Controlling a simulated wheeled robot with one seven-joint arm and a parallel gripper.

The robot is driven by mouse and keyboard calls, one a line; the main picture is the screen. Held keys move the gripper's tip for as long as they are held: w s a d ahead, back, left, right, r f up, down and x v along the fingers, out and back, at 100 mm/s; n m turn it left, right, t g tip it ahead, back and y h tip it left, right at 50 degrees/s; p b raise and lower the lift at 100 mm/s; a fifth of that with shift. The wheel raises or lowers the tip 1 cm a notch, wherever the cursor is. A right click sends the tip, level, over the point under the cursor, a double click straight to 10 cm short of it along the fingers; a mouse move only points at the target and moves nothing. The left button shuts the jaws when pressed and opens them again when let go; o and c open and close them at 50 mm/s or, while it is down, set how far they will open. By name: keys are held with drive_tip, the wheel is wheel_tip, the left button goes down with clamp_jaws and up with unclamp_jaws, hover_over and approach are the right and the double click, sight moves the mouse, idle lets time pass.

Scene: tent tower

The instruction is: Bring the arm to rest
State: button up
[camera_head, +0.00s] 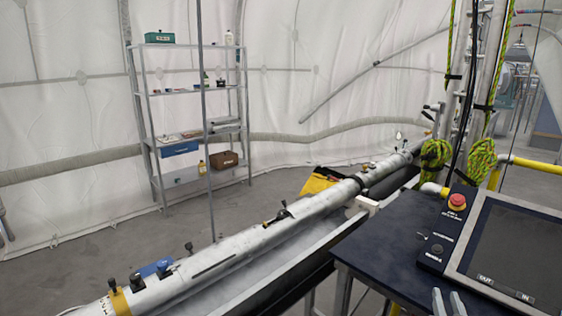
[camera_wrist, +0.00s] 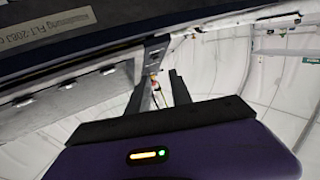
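My gripper (camera_wrist: 161,76) shows in the wrist view with its two dark fingers apart and nothing between them. Its purple body (camera_wrist: 185,158) has a small lit orange and green indicator. In the head view, two grey fingertips of my gripper (camera_head: 447,296) show at the bottom edge, in front of the dark blue table (camera_head: 385,240). The rest of the arm is out of the head view. In the wrist view, a dark panel with a printed label (camera_wrist: 48,33) crosses the upper left, near the fingers. I cannot tell the gap between them.
A control box (camera_head: 510,245) with a red button (camera_head: 457,201) and screen sits on the table at right. A long white tube (camera_head: 235,245) lies in a trough beside it. A yellow bag (camera_head: 318,184) and metal shelf (camera_head: 147,120) stand farther back. The left floor is clear.

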drive_tip(key=s+a+n+y, duration=0.1)
drive_tip(key=s+a+y, duration=0.1)
drive_tip(key=s+a, duration=0.5)
drive_tip(key=s+a+n+y, duration=0.2)
drive_tip(key=s+a, duration=0.5)
drive_tip(key=s, duration=1.3)
drive_tip(key=s+a+f+n+y, duration=0.1)
drive_tip(key=s+a+n+y, duration=0.1)
drive_tip(key=s+a, duration=0.6)
drive_tip(key=s+y, duration=0.1)
drive_tip(key=s, duration=0.5)
drive_tip(key=shift+s+g, duration=0.2)
drive_tip(key=shift+g, duration=0.2)
